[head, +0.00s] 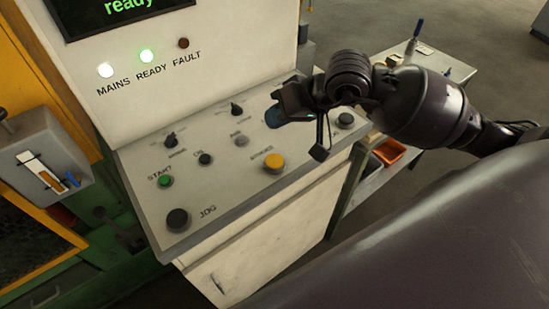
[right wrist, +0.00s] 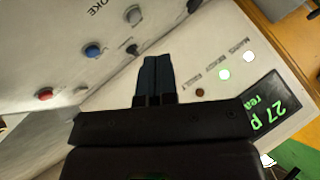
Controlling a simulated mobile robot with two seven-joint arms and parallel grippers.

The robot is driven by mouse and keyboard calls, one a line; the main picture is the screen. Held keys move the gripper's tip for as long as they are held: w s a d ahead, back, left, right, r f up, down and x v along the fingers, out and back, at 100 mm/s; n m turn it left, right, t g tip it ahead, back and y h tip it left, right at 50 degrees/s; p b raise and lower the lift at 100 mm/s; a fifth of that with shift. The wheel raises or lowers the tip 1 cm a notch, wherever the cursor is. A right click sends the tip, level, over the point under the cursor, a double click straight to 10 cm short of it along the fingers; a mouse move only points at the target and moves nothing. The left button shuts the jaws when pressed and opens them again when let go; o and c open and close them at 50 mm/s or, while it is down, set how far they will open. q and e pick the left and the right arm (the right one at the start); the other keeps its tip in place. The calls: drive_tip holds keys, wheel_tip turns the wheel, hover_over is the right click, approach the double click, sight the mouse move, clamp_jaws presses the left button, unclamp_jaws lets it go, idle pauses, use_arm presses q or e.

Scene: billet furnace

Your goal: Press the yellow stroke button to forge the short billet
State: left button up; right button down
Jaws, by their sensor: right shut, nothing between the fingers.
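The yellow stroke button (head: 274,162) sits near the front of the sloped control panel (head: 215,190), under its label, in the head view. It looks uncovered. My right gripper (head: 286,98) is above the back part of the panel, behind and slightly right of the yellow button, apart from it. In the right wrist view its dark fingers (right wrist: 156,72) are together and empty. The yellow button is outside the right wrist view, though part of its label shows at the top left. My left gripper is not in view. No billet is visible.
A blue button (head: 275,118) is partly hidden by my right gripper. Green start (head: 166,181) and dark jog (head: 178,219) buttons lie at the left. The display (head: 112,8) reads "ready"; mains and ready lamps (head: 147,55) are lit. A side table (head: 440,68) stands at the right.

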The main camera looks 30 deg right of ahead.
drive_tip(key=b, duration=0.1)
hover_over(276, 158)
wheel_tip(276, 158, down, 6)
drive_tip(key=shift+r, duration=0.1)
wheel_tip(276, 158, down, 2)
drive_tip(key=shift+b, duration=0.9)
drive_tip(key=shift+f+b, duration=0.5)
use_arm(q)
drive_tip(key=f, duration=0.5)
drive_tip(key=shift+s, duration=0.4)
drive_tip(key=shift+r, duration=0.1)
use_arm(e)
drive_tip(key=shift+r, duration=0.1)
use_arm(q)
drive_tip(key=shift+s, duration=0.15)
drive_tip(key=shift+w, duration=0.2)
